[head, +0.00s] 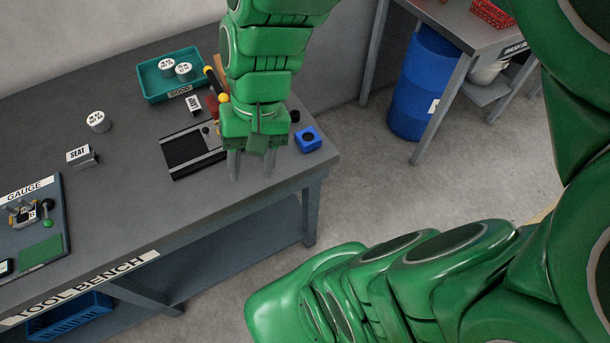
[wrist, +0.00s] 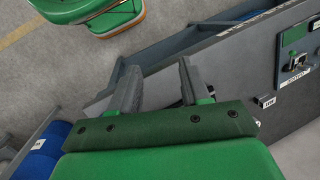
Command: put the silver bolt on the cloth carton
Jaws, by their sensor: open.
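My gripper (head: 252,168) hangs over the right front part of the tool bench (head: 130,205) in the head view, its two fingers pointing down and apart. In the wrist view my gripper (wrist: 160,84) is open with nothing between the fingers; the bench edge and floor lie beyond them. I cannot make out a silver bolt in either view. I cannot pick out a cloth carton either. My arm hides part of the bench behind the gripper.
A teal GOOD tray (head: 148,89) holds white cylinders; another white cylinder (head: 97,122) stands outside it. A black-and-grey fixture (head: 178,153) and blue block (head: 308,139) flank my gripper. A gauge board (head: 50,215) lies left. A blue barrel (head: 424,85) stands on the floor.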

